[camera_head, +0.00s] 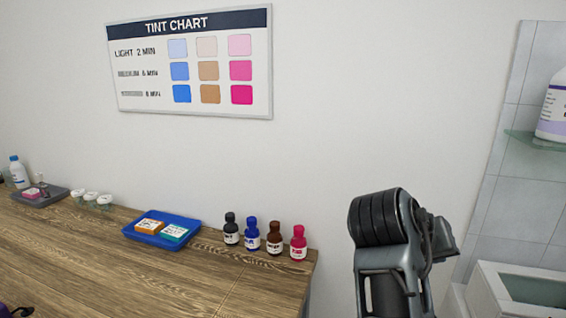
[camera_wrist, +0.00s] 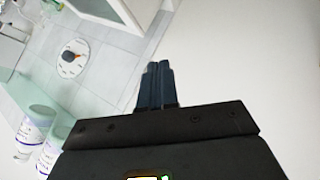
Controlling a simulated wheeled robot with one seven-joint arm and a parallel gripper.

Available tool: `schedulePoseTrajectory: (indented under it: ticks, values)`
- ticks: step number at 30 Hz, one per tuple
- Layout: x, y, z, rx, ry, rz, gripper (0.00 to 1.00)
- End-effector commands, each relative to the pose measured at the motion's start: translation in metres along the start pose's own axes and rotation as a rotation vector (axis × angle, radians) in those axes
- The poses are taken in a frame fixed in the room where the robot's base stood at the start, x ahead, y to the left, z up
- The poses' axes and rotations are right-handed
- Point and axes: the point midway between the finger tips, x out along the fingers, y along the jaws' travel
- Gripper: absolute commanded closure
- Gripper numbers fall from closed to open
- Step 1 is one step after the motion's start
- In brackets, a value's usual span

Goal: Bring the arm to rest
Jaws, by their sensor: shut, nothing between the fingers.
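My gripper (camera_wrist: 157,72) shows in the wrist view with its two dark fingers pressed together and nothing between them. Beside it in that view are a white wall on the right and a tiled area on the left. In the head view my arm stands raised at the right, past the right end of the wooden counter (camera_head: 110,262). The fingers cannot be made out in the head view. My gripper touches nothing that I can see.
A blue tray (camera_head: 150,240) and several small bottles (camera_head: 252,237) stand on the counter. A tint chart (camera_head: 190,62) hangs on the wall. At the right are a glass shelf (camera_head: 530,140) with a white bottle (camera_head: 555,108) and a white basin (camera_head: 500,300). A round dial (camera_wrist: 73,58) shows at the wrist view's left.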

Motion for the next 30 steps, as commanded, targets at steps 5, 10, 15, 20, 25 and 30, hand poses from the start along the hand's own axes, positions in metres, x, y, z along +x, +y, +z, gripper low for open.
schedulePoseTrajectory:
  ticks: [5,10,15,20,25,30]
  values:
    - [0.037,0.005,0.037,-0.097,0.143,0.011,1.0]
    - [0.058,0.006,0.076,-0.177,0.273,-0.023,1.0]
    - [0.066,0.005,0.123,-0.24,0.385,-0.091,1.0]
    - [0.059,0.006,0.171,-0.276,0.474,-0.179,1.0]
    - [0.043,0.009,0.219,-0.282,0.539,-0.278,1.0]
    - [0.013,0.016,0.268,-0.255,0.592,-0.392,1.0]
